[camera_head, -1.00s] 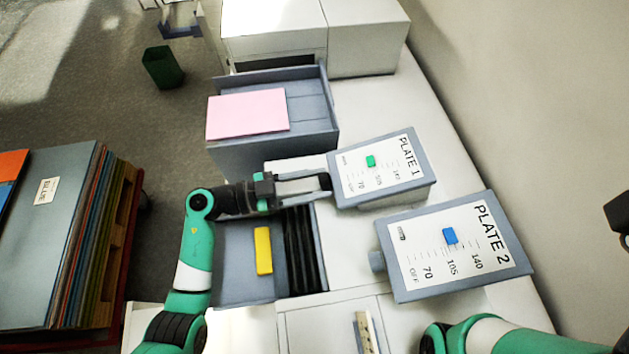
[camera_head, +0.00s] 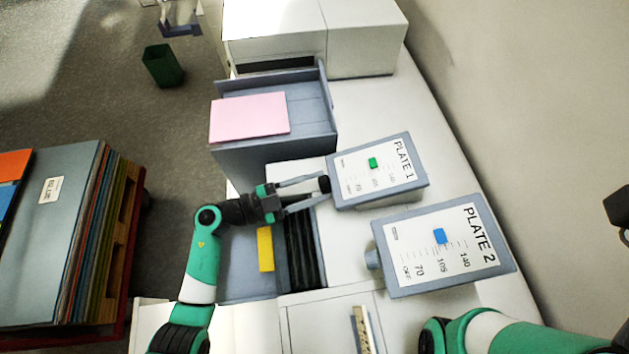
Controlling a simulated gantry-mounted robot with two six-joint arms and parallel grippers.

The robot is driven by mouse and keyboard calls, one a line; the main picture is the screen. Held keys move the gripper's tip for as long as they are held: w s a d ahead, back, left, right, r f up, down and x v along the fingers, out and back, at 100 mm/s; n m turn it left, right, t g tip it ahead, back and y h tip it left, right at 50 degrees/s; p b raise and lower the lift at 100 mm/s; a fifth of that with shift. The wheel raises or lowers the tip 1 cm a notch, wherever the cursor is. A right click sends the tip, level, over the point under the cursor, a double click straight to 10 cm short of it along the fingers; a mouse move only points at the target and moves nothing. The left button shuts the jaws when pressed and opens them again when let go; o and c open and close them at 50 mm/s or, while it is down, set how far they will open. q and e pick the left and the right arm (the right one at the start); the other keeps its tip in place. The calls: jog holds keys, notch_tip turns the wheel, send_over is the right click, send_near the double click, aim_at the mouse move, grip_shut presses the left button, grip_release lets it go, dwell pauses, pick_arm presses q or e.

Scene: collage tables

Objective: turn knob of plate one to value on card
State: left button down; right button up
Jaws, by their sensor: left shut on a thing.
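Plate 1 (camera_head: 415,182) is a grey box with a white dial face, marked with a scale and a green marker (camera_head: 373,162). Its dark knob (camera_head: 325,184) sticks out of the left side. My left gripper (camera_head: 322,189) reaches in from the left and is shut on this knob, its fingers hiding part of it. Plate 2 (camera_head: 388,283) stands nearer, with a blue marker (camera_head: 439,236) and a grey knob (camera_head: 373,257) on its left side. The small print is blurred. I cannot make out a value card.
A pink sheet (camera_head: 250,117) lies on a grey tray behind the left gripper. Stacked boards (camera_head: 60,230) stand at the left. White counter is clear right of the plates.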

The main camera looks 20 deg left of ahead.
pick_arm(q)
jog(key=shift+s+m+t, duration=0.1)
jog(key=shift+m+t, duration=0.3)
jog(key=shift+m, duration=0.3)
jog(key=shift+c, duration=1.6)
grip_release()
jog(key=v, duration=1.1)
jog(key=shift+s+a+b, duration=0.2)
jog(key=shift+s+b, duration=0.05)
jog(key=shift+b, duration=0.1)
jog(key=shift+f, duration=0.15)
